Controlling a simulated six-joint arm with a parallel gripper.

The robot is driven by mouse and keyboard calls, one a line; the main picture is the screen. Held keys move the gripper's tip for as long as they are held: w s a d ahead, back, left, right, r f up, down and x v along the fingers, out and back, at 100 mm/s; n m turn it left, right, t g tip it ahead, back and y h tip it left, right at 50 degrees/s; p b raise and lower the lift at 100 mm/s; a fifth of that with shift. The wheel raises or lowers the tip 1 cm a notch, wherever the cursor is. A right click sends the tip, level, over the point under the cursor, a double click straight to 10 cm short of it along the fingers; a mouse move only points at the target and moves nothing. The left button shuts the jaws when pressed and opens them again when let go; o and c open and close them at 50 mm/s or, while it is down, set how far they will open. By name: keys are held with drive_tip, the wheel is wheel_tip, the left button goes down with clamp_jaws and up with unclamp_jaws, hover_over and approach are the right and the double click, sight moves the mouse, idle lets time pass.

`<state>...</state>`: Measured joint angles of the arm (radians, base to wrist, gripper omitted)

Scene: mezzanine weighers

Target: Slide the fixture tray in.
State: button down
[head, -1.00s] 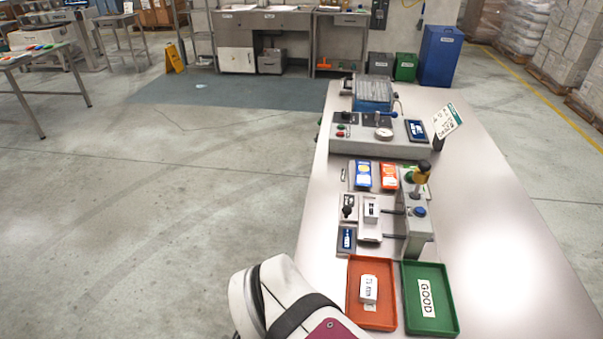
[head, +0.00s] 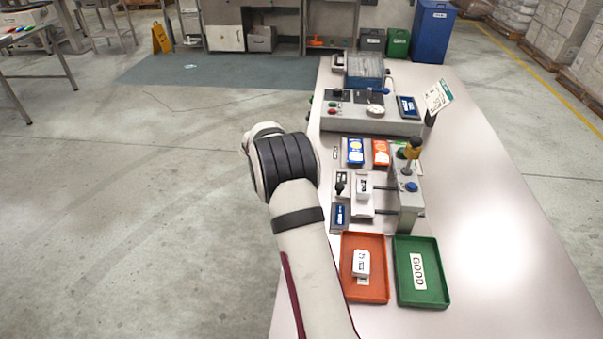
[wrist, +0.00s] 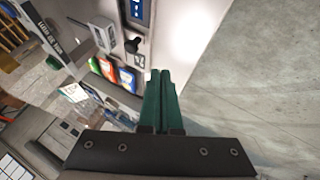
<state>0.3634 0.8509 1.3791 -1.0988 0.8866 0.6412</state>
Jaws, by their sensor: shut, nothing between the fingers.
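The fixture tray (head: 362,210) is a white sliding plate in front of the grey test station (head: 408,200), with a small white part (head: 363,187) on it. It stands out to the left of the station, with two dark rods between them. In the wrist view the tray (wrist: 105,42) shows left of the black knob (wrist: 132,45). My gripper (wrist: 160,75) has green fingers pressed together and empty. Its tips appear near the bench's edge, to the right of the knob and tray in that view, apart from the tray. In the head view my arm hides the gripper.
An orange tray (head: 376,292) holding a white part and a green GOOD tray (head: 438,295) lie at the near end. Blue and orange cards (head: 355,152) lie beyond the fixture. A larger grey unit (head: 345,122) stands farther back. The bench's right side is clear.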

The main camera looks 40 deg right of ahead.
sight(369, 191)
drive_tip(key=x, duration=0.7)
drive_tip(key=shift+d+f, duration=0.1)
drive_tip(key=shift+f, duration=0.2)
drive_tip(key=d, duration=0.1)
drive_tip(key=s+d, duration=0.1)
drive_tip(key=d, duration=0.1)
drive_tip(key=shift+s+f, duration=0.1)
drive_tip(key=shift+s, duration=0.25)
drive_tip(key=shift+s+d, duration=0.2)
drive_tip(key=shift+d, duration=0.15)
drive_tip(key=s+d, duration=0.8)
drive_tip(key=shift+s+d, duration=0.25)
